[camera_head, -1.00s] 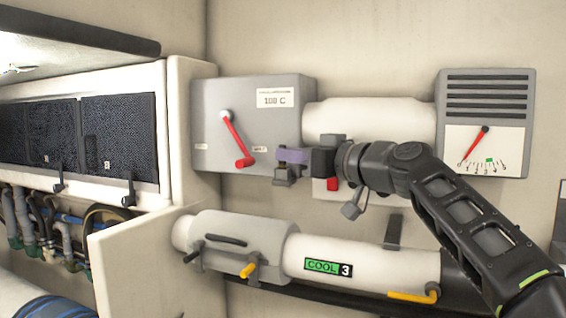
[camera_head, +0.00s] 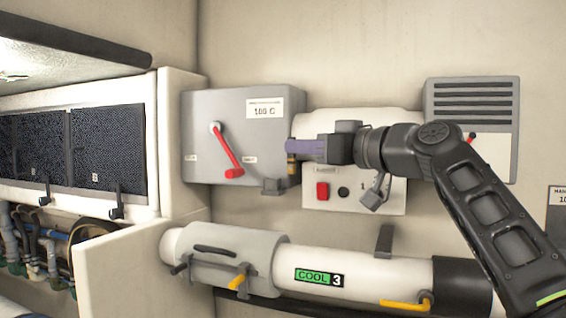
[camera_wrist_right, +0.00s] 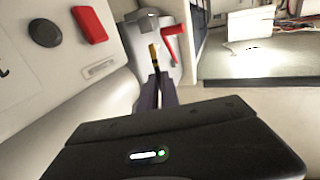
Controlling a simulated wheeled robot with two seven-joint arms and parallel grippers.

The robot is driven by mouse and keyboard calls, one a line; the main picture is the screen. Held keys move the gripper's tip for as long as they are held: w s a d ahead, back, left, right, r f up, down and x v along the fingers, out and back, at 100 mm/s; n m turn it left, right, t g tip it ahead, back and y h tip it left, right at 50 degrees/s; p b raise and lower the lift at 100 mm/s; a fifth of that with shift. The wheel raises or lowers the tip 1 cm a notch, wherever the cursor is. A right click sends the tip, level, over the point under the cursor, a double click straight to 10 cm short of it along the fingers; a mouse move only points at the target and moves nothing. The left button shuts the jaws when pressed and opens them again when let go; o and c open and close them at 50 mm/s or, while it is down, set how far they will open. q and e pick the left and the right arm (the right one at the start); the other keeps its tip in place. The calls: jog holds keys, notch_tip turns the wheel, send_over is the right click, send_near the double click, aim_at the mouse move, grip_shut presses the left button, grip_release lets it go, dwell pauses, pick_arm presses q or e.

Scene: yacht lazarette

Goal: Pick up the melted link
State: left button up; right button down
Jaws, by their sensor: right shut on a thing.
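The melted link (camera_head: 292,169) is a small dark piece with an orange-yellow part. My right gripper (camera_head: 291,148) has its purple fingers shut on it and holds it just off the right side of the grey box, above and right of a small grey bracket (camera_head: 271,186). In the right wrist view the link (camera_wrist_right: 154,54) sticks out beyond the fingertips (camera_wrist_right: 158,77). Its lower end and the faces between the fingers are hidden. My left gripper is not in view.
The grey box (camera_head: 200,125) with a red lever (camera_head: 229,155) is left of the gripper. Behind the wrist is a white panel (camera_head: 385,195) with a red switch (camera_head: 322,191). A white pipe (camera_head: 380,267) with a COOL 3 label runs below. A vented gauge box (camera_head: 475,95) is at right.

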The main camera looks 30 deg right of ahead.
jog(key=b+v, duration=0.3)
jog(key=v, duration=1)
jog(key=shift+w, duration=0.1)
